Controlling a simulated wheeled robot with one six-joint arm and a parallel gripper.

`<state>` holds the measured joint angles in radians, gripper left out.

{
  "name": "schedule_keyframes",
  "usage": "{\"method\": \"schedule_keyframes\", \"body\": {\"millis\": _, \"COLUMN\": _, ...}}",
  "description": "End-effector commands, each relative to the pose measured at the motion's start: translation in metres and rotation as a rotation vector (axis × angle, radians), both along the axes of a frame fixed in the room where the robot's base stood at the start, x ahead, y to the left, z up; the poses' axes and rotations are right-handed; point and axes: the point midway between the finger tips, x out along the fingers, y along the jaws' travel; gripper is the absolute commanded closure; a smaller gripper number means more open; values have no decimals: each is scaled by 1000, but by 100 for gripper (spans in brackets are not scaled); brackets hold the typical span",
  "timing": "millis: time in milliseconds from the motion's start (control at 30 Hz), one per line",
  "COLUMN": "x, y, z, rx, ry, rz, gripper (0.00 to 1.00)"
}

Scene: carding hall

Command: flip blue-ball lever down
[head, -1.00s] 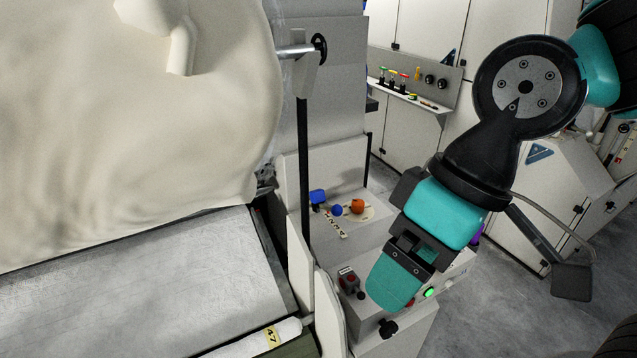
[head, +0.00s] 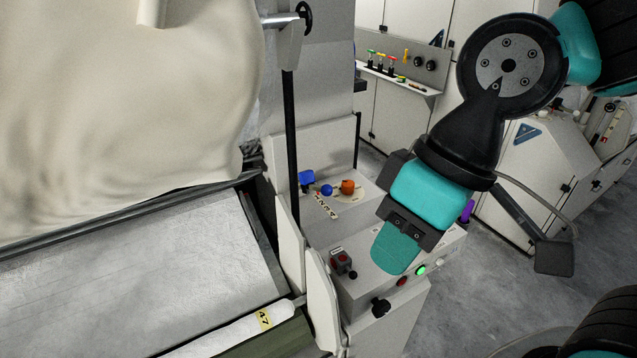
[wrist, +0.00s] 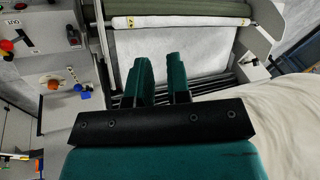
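In the wrist view the blue ball (wrist: 78,88) is small at the left, beside the orange knob (wrist: 53,84). Which way its lever points is too small to tell. My gripper (head: 394,262) shows in front of the machine's lower panel in the head view, to the right of and apart from the lever. In the wrist view my gripper (wrist: 160,64) has a gap between its two fingers and nothing in it.
A red-button box (head: 341,261) and a lit green button (head: 420,270) are on the lower panel near my gripper. A black post (head: 291,150) rises left of the levers. A large cream fibre roll (head: 120,100) fills the left. Grey floor (head: 480,290) is open at right.

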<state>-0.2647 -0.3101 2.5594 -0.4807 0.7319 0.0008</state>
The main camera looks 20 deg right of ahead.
Motion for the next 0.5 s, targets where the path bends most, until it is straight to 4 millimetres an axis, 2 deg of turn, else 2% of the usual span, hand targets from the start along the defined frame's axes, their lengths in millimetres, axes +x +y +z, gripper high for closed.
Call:
{"method": "schedule_keyframes", "body": {"millis": 33, "x": 0, "y": 0, "z": -28, "rx": -1, "ry": 1, "rz": 0, "gripper": 95}}
{"method": "schedule_keyframes", "body": {"millis": 67, "x": 0, "y": 0, "z": -38, "rx": -1, "ry": 1, "rz": 0, "gripper": 100}}
{"method": "schedule_keyframes", "body": {"millis": 300, "x": 0, "y": 0, "z": -123, "rx": -1, "ry": 1, "rz": 0, "gripper": 100}}
{"method": "schedule_keyframes", "body": {"millis": 400, "x": 0, "y": 0, "z": -145, "rx": -1, "ry": 0, "rz": 1, "gripper": 100}}
{"method": "schedule_keyframes", "body": {"millis": 500, "x": 0, "y": 0, "z": -151, "rx": -1, "ry": 0, "rz": 1, "gripper": 100}}
